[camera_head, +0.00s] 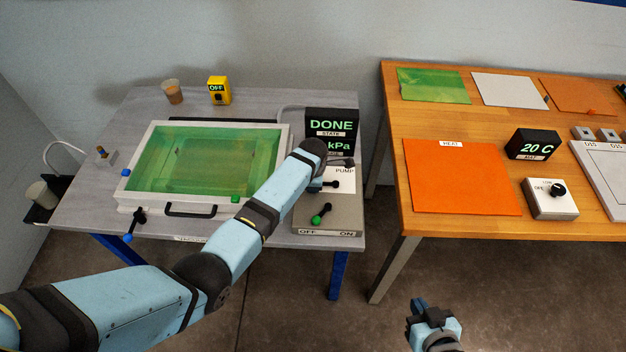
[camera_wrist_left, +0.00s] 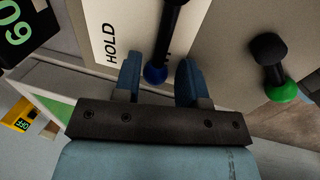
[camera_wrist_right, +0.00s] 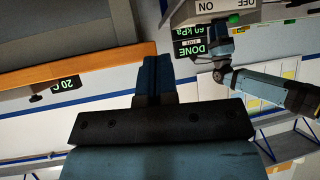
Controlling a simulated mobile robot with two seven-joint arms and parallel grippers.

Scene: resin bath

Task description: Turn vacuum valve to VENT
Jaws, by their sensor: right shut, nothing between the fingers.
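The vacuum valve is a black lever (camera_head: 333,184) on a white plate beside the word PUMP. In the left wrist view its blue-tipped handle (camera_wrist_left: 157,72) shows close up, beside the word HOLD. My left gripper (camera_wrist_left: 158,80) is open, with the blue tip between its finger ends; contact cannot be told. In the head view my left arm hides most of that gripper. No VENT label is readable. My right gripper (camera_head: 418,305) is shut and empty, above the floor in front of the wooden table; it also shows in the right wrist view (camera_wrist_right: 154,75).
A green-tipped switch lever (camera_head: 321,214) sits just in front of the valve, on the grey pump box marked OFF and ON. A dark display (camera_head: 331,123) reading DONE stands behind. The green resin bath (camera_head: 140,152) is at left. An orange mat (camera_head: 460,180) lies on the wooden table.

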